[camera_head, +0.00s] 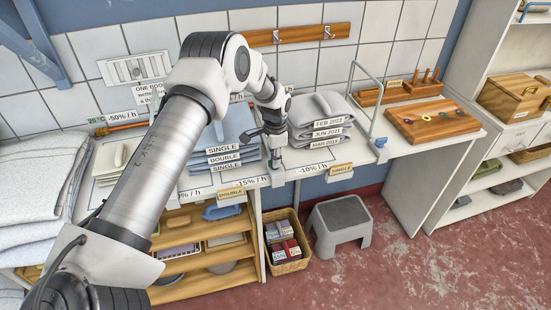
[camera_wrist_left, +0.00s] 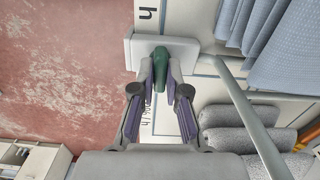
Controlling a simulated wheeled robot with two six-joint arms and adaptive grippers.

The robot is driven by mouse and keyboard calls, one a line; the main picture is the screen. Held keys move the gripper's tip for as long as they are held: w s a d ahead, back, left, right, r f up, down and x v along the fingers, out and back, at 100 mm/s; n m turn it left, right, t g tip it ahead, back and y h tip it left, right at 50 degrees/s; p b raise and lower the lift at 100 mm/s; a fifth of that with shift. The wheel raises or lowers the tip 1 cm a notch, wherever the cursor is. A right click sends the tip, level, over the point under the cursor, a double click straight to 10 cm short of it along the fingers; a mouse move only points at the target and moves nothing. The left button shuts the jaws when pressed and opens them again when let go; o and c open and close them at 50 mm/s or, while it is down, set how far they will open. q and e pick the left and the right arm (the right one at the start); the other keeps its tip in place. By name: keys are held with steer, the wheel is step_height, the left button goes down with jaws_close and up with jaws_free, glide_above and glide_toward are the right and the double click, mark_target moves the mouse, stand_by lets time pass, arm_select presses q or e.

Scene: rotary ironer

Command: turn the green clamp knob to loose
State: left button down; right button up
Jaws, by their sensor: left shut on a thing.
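The green clamp knob (camera_wrist_left: 160,75) shows in the left wrist view as a rounded green handle on a white block (camera_wrist_left: 190,46) at the shelf edge. My left gripper (camera_wrist_left: 160,84) has its two fingers on either side of the knob and is shut on it. In the head view my left gripper (camera_head: 275,160) points down at the front edge of the shelf; the green knob cannot be made out there. My right gripper is in neither view.
Folded grey linen (camera_head: 320,110) and blue linen (camera_head: 235,132) lie beside my gripper. A metal frame with a blue knob (camera_head: 381,142) stands to the right. A wicker basket (camera_head: 288,264) and a grey step stool (camera_head: 340,225) are on the floor below.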

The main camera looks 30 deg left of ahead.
arm_select(q)
steer(key=n, duration=0.8)
steer(key=shift+r+n, duration=0.1)
steer(key=shift+n, duration=0.2)
steer(key=n, duration=0.4)
steer(key=shift+n, duration=0.3)
steer(key=n, duration=0.4)
steer(key=c, duration=1.2)
jaws_free()
